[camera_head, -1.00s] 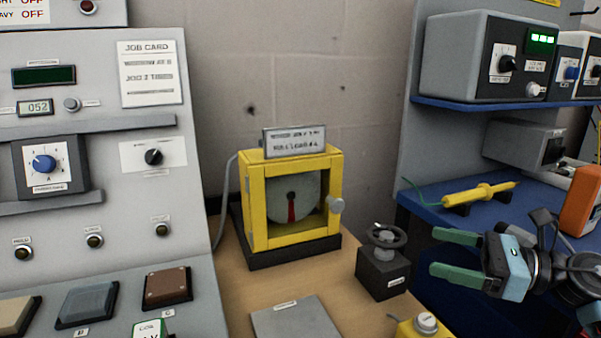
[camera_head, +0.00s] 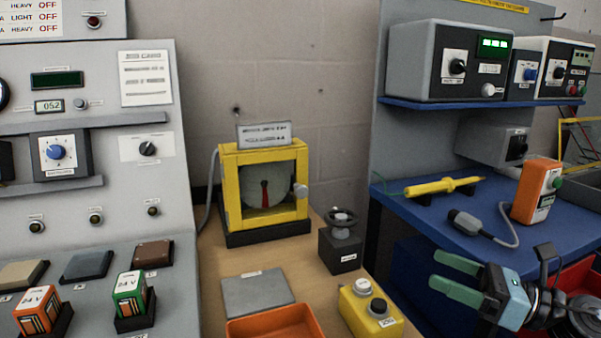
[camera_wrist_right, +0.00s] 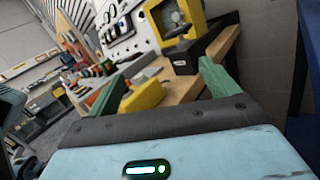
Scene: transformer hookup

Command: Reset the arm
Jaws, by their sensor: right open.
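My right gripper (camera_head: 456,279) is at the lower right of the head view, in front of the blue bench. Its green fingers are apart, with nothing between them. In the right wrist view its two green fingers (camera_wrist_right: 160,84) are also spread and empty.
A yellow framed gauge (camera_head: 262,190), a black handwheel block (camera_head: 340,243), a yellow button box (camera_head: 370,310) and an orange tray (camera_head: 276,323) are on the wooden table. The blue bench (camera_head: 455,225) holds a yellow probe (camera_head: 443,186) and an orange device (camera_head: 537,191). A control panel (camera_head: 95,190) stands left.

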